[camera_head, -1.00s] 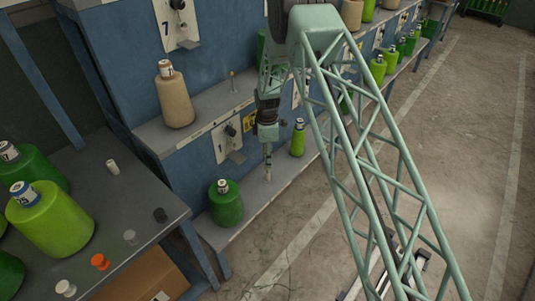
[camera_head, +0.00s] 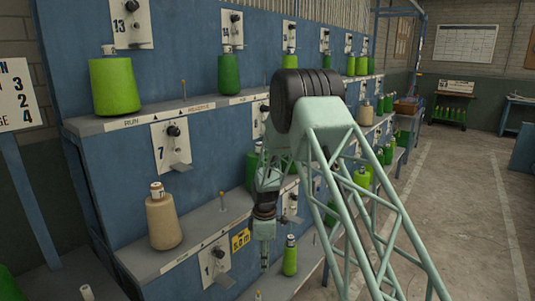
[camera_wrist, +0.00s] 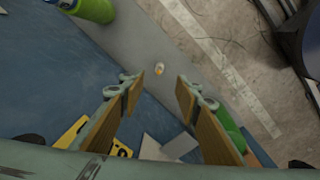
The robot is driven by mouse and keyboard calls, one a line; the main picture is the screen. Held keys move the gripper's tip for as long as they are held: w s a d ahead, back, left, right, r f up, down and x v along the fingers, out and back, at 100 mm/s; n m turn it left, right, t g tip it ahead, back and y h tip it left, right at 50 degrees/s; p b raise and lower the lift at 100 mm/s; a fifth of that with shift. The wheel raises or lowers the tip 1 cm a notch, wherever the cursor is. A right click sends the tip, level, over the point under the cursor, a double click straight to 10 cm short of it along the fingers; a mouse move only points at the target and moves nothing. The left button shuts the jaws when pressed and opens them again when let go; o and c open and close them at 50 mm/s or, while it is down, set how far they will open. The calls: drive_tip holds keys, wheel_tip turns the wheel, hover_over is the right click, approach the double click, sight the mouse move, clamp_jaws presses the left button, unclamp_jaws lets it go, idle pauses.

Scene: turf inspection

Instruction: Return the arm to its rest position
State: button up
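My arm reaches along the blue rack in the head view. My gripper (camera_head: 264,265) hangs pointing down over the lower shelf, just left of a bright green cone (camera_head: 289,260). In the wrist view my gripper (camera_wrist: 161,84) is open, its two fingers apart with nothing held between them. A small white and orange peg top (camera_wrist: 159,68) shows beyond the fingertips, above the grey shelf surface. In the head view the fingertips are small, and their exact height above the shelf cannot be told.
The blue rack (camera_head: 115,185) stands close on the left with cones on several shelves. A tan cone (camera_head: 163,220) sits on the middle shelf, and a green cone (camera_head: 114,85) above it. The concrete floor (camera_head: 465,215) at the right is clear.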

drive_tip(key=s+d+r+m, duration=0.35)
drive_tip(key=s+r, duration=0.35)
drive_tip(key=r, duration=0.5)
drive_tip(key=s+d+r+m+t, duration=0.15)
drive_tip(key=s+d+r, duration=0.4)
drive_tip(key=r, duration=0.75)
drive_tip(key=s+d+r+m, duration=0.35)
drive_tip(key=s+r, duration=0.35)
drive_tip(key=r, duration=0.5)
drive_tip(key=s+d+r+m, duration=0.2)
drive_tip(key=s+d+r, duration=0.2)
drive_tip(key=s+r, duration=0.5)
drive_tip(key=s+d+m+t, duration=0.1)
drive_tip(key=s+d+m, duration=0.1)
drive_tip(key=s, duration=1.3)
drive_tip(key=s+d+r+m+t, duration=0.1)
drive_tip(key=s+d+m, duration=0.2)
drive_tip(key=s, duration=1.3)
drive_tip(key=shift+d+r+m, duration=0.2)
drive_tip(key=shift+d+m, duration=0.15)
drive_tip(key=shift+m, duration=0.8)
